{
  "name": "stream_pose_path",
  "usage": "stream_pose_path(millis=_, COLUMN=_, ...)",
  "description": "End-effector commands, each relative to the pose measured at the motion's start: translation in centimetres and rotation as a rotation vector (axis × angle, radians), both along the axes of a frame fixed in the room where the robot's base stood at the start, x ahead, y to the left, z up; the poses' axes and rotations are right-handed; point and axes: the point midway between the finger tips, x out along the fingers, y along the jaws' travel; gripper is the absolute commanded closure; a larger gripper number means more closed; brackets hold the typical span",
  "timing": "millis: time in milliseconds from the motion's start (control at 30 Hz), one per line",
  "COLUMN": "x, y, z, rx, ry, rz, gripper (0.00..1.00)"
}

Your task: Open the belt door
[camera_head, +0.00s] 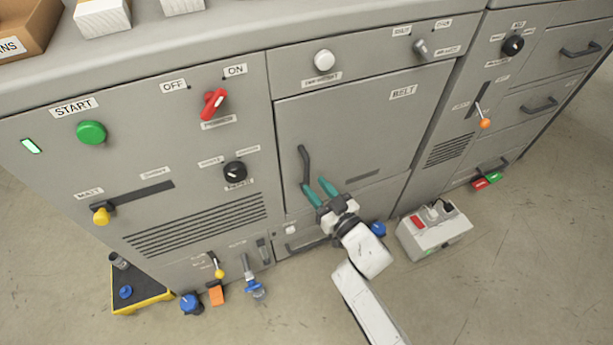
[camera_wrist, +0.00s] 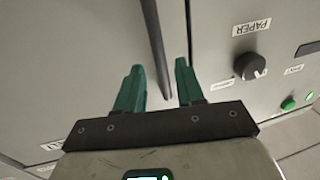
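The belt door (camera_head: 355,125) is a grey panel labelled BELT on the machine front, and it looks shut. Its dark upright handle (camera_head: 304,163) is near the door's left edge. My gripper (camera_head: 315,185) has two teal fingers, spread apart, at the handle's lower end. In the wrist view the handle (camera_wrist: 154,40) comes down between the two fingers of my gripper (camera_wrist: 160,68). The fingers show a gap on both sides of it. I cannot tell how far the fingertips are from the door surface.
Left of the door are a red switch (camera_head: 213,103), a black knob (camera_head: 235,172) and a green START button (camera_head: 91,132). A white knob (camera_head: 323,59) is above it. A grey box (camera_head: 433,232) with a red switch stands on the floor to the right.

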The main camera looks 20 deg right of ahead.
Motion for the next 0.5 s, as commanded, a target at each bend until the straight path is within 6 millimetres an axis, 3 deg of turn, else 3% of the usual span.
stream_pose_path(millis=200, x=3.5, y=0.7, z=-0.1, rx=0.000, ry=-0.001, rz=0.000, gripper=0.62)
stream_pose_path(millis=500, x=5.1, y=1.0, z=-0.1, rx=0.000, ry=0.001, rz=-0.001, gripper=0.62)
